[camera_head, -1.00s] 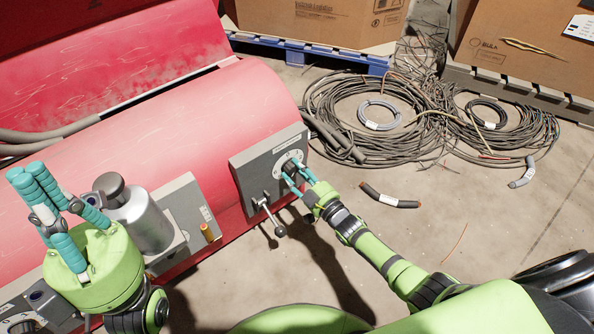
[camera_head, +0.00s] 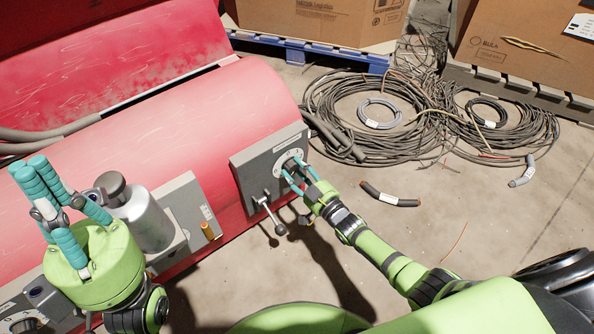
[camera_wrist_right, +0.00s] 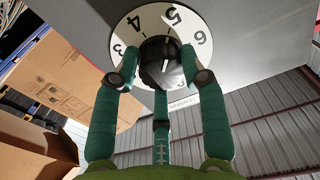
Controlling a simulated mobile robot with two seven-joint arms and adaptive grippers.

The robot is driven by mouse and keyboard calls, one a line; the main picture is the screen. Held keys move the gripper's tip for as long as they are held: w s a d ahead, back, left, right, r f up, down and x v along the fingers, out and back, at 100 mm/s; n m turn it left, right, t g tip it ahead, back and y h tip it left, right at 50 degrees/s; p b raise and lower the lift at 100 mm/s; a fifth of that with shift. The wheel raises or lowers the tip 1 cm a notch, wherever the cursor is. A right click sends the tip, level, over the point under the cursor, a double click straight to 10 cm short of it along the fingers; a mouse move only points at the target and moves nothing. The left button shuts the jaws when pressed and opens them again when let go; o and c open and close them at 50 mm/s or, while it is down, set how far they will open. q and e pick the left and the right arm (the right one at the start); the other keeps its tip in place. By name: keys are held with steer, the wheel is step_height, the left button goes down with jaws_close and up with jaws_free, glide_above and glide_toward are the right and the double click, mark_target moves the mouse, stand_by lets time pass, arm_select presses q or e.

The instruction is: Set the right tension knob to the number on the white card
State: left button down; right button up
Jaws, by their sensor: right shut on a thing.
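The right tension knob (camera_wrist_right: 160,62) is dark, with a pale line on its face, in the middle of a white round dial (camera_wrist_right: 190,20). Numbers 3, 4, 5 and 6 show around it; which one the knob points at I cannot tell. In the head view the dial (camera_head: 281,162) is on a grey panel of the red machine. My right gripper (camera_head: 290,176) is shut on the knob, its teal fingers around it. My left gripper (camera_head: 62,200) is raised at the left with its fingers up, apparently empty. No white card with a readable number shows.
A ball-ended lever (camera_head: 270,215) hangs below the dial, close to my right gripper. A grey cylinder (camera_head: 143,215) stands beside my left gripper. Cable coils (camera_head: 340,110) and short cable pieces (camera_head: 390,198) lie on the floor. Cardboard boxes (camera_head: 330,22) stand behind.

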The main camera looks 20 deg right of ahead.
steer(key=o, duration=1.1)
steer(key=shift+s+f, duration=0.1)
steer(key=shift+f, duration=0.25)
steer(key=shift+r, duration=0.1)
steer(key=v, duration=1.2)
